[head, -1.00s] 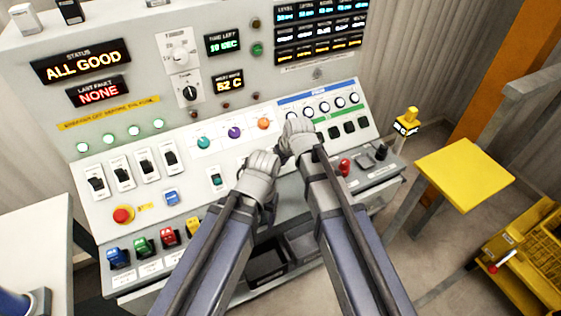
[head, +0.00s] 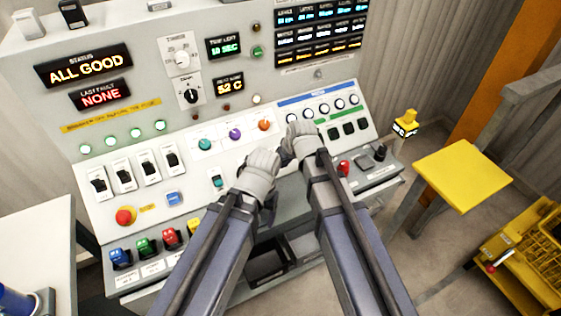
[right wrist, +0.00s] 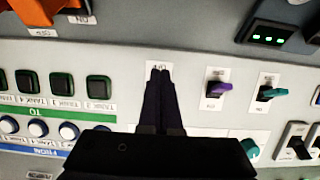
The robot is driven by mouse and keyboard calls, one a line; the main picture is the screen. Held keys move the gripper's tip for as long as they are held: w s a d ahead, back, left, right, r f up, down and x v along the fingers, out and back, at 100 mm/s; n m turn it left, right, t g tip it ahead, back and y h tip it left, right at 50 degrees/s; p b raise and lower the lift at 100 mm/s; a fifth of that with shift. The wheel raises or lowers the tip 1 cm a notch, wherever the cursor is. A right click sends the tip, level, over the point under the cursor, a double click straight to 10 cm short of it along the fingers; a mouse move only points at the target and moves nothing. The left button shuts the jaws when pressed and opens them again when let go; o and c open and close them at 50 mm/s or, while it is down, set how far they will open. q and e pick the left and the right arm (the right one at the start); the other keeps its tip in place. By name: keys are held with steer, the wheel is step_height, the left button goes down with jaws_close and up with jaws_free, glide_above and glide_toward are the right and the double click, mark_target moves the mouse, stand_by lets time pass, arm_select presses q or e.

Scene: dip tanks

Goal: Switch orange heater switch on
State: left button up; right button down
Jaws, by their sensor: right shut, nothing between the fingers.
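The orange heater switch is hidden in both views. In the right wrist view, which is upside down, its small label plate (right wrist: 158,67) shows just past my right gripper (right wrist: 160,75), whose shut fingers cover the spot. The purple switch (right wrist: 218,88) and teal switch (right wrist: 270,93) stand in the same row to the right. In the head view the orange knob (head: 264,125) sits above this row, and the teal switch (head: 217,182) is at its left. My right gripper (head: 296,142) is at the panel; my left gripper (head: 266,168) is beside it, its fingers not clear.
A row of black push buttons (head: 348,127) lies right of my right gripper. Black rocker switches (head: 148,168) and a red emergency button (head: 125,216) are at left. An orange block (right wrist: 38,10) shows in the right wrist view.

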arm_select(q)
steer(key=shift+r, duration=0.35)
arm_select(e)
steer(key=shift+s+d+r, duration=0.3)
steer(key=shift+s+r, duration=0.05)
steer(key=shift+s, duration=0.25)
arm_select(q)
step_height(320, 180, up, 7)
steer(key=p, duration=0.7)
arm_select(e)
steer(key=a+v, duration=0.1)
steer(key=v, duration=0.6)
steer(key=shift+w+d+r, duration=0.35)
